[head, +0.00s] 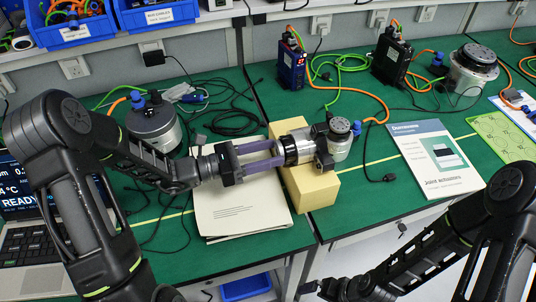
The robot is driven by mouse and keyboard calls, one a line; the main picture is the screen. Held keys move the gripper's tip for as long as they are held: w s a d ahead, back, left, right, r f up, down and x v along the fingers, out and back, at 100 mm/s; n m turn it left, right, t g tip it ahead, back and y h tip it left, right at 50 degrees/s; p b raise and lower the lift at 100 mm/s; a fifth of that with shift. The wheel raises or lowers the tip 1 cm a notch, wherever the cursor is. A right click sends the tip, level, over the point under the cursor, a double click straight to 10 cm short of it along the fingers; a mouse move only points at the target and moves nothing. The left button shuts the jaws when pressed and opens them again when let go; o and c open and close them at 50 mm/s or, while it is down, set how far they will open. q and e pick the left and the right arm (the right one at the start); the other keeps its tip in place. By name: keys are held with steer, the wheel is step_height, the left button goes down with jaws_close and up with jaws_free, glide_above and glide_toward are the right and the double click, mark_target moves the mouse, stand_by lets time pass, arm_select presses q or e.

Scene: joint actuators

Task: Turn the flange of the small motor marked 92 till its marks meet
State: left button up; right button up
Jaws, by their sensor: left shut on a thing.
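A small silver motor (297,146) lies on its side on a pale yellow block (312,190), with its dark end to the right. I cannot read any 92 or alignment marks on it. My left gripper (281,152) reaches in from the left with purple fingers and is shut on the motor's left end, where the flange would be; the fingers hide part of it. My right gripper (330,288) is low at the bottom edge, dark and too unclear to read.
Papers (240,212) lie under my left gripper. A larger motor (153,128) stands at left, another (472,70) at back right. Drive boxes (291,62) (391,60) with cables stand behind. A booklet (436,158) and laptop (25,245) flank the work area. Loose cables cross the green mat.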

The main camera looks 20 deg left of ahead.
arm_select(q)
steer(key=o, duration=1.4)
steer(key=shift+c, duration=0.2)
steer(key=v, duration=0.7)
steer(key=shift+s+a+b, duration=0.25)
steer(key=shift+a+b, duration=0.05)
steer(key=shift+a, duration=0.05)
